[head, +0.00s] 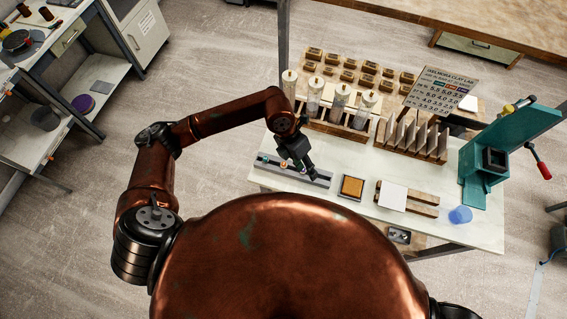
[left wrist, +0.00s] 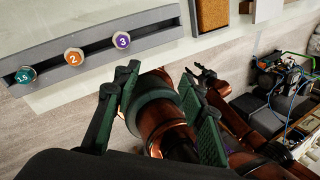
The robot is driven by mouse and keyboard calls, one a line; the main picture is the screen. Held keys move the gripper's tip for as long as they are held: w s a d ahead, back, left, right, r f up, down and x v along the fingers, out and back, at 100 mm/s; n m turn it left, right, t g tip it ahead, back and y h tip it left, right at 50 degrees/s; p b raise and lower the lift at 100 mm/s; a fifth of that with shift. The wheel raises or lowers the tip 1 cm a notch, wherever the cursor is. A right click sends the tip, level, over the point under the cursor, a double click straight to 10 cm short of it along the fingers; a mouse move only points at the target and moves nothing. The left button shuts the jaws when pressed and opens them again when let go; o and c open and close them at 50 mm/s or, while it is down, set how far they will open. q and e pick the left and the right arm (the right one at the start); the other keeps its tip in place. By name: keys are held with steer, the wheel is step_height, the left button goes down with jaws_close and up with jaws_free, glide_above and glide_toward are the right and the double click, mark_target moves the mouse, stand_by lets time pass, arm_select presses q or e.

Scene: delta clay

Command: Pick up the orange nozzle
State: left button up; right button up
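The orange nozzle, marked 2 (left wrist: 74,57), sits in the slot of a long grey rack (left wrist: 165,22). The teal nozzle 1.5 (left wrist: 25,76) is on one side of it and the purple nozzle 3 (left wrist: 122,41) on the other. In the head view the orange nozzle (head: 284,165) shows small, left of my left gripper (head: 309,172). That gripper is over the rack's right part. In the left wrist view its fingers (left wrist: 158,76) are apart, with nothing held. A dark claw-like end, seemingly my right gripper (left wrist: 204,78), shows small in that view; its opening is unclear.
Clear tubes (head: 338,105) stand in a wooden rack behind the nozzle rack. An orange-brown pad (head: 351,187), a white tile (head: 392,196), a blue cup (head: 460,215) and a teal press (head: 483,165) are to the right. Bare table lies in front of the pad.

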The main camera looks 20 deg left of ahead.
mark_target(284, 163)
arm_select(q)
steer(key=w+a+y, duration=0.1)
steer(key=a, duration=0.2)
steer(key=w+a+y, duration=0.1)
steer(key=a, duration=0.1)
steer(key=w+a+t+y, duration=0.1)
steer(key=a+y, duration=0.1)
steer(key=a, duration=0.1)
steer(key=shift+w+a+f, duration=0.15)
steer(key=shift+a+f, duration=0.35)
steer(key=shift+f, duration=0.1)
steer(key=f+p, duration=0.1)
steer(key=f, duration=0.3)
steer(key=f+p, duration=0.1)
steer(key=f, duration=0.1)
steer(key=shift+w+d+p, duration=0.2)
steer(key=shift+w+p, duration=0.1)
steer(key=shift+f, duration=0.5)
steer(key=c, duration=1)
steer(key=shift+r, duration=0.1)
